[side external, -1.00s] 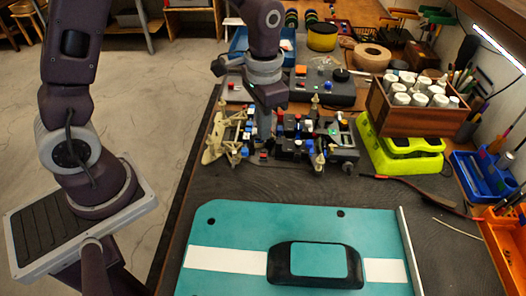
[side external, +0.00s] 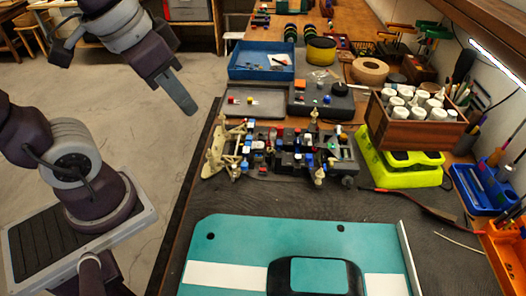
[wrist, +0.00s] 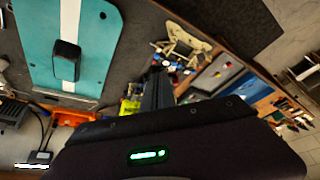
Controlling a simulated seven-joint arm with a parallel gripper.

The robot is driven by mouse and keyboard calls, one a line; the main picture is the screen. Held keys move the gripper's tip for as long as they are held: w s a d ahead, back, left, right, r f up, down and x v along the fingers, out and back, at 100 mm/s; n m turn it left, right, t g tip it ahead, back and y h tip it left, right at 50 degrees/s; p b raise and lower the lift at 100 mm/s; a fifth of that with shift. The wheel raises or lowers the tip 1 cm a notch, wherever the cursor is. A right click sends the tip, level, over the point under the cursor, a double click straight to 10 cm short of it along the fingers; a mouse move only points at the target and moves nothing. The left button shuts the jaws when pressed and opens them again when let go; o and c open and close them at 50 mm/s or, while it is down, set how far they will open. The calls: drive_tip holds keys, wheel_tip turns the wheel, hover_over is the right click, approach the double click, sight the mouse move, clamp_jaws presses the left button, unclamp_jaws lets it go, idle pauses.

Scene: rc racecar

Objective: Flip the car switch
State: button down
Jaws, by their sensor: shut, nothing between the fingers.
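The car chassis (side external: 285,155) lies on the dark bench mat in the side view, with cream end parts and several small red, blue, white and black parts on it. I cannot tell which small part is the switch. My gripper (side external: 190,108) is shut and empty, up and to the left of the chassis, apart from it and over the bench's left edge. In the wrist view my shut fingers (wrist: 158,88) point toward the bench and hide part of the chassis, whose cream end (wrist: 184,40) shows beyond them.
A teal car body panel (side external: 230,238) with a white stripe lies in front of the chassis. A blue tray (side external: 262,62) and dark control boxes (side external: 322,103) stand behind it. A wooden bottle crate (side external: 412,128) above a lime-green piece (side external: 400,170) stands to the right.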

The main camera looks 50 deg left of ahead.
drive_tip(key=s+t, duration=0.1)
drive_tip(key=s, duration=0.2)
drive_tip(key=shift+s+a+r+n, duration=0.1)
drive_tip(key=shift+s+n, duration=0.2)
drive_tip(key=shift+s, duration=0.1)
drive_tip(key=n+g, duration=0.6)
drive_tip(key=n, duration=2.1)
hover_over(262, 169)
wheel_tip(262, 169, down, 7)
wheel_tip(262, 169, down, 14)
drive_tip(key=shift+r, duration=0.1)
